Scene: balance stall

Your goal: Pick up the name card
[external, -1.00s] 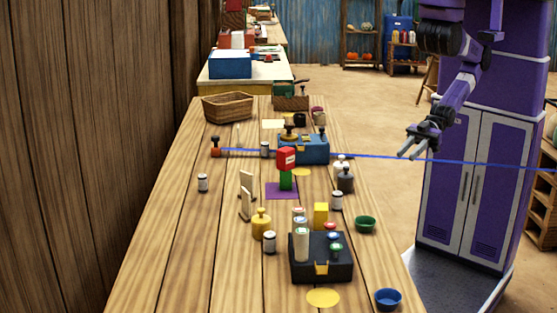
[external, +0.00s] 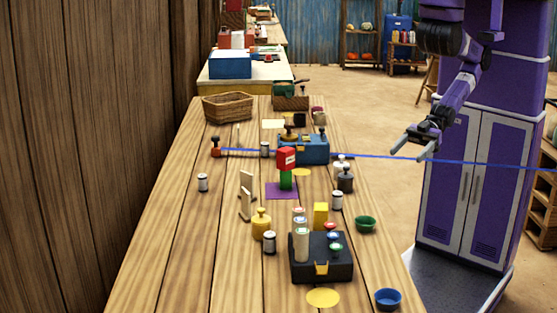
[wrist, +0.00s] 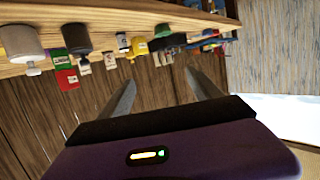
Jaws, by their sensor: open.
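Two small cream upright pieces stand left of the table's middle in the external view: one (external: 247,180) farther back, one (external: 245,205) nearer. They look like cards, but I cannot read any writing or tell which is the name card. Two pale pieces also hang in the tilted, upside-down wrist view, one (wrist: 84,66) beside the red block and one (wrist: 110,61) next to it. My gripper (external: 408,151) is open and empty, off the table's right side, well apart from them. Its two spread fingers (wrist: 160,78) show in the wrist view with nothing between them.
A red block on a green one stands on a purple mat (external: 272,194). A blue line crosses the view. The left front tabletop is clear.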

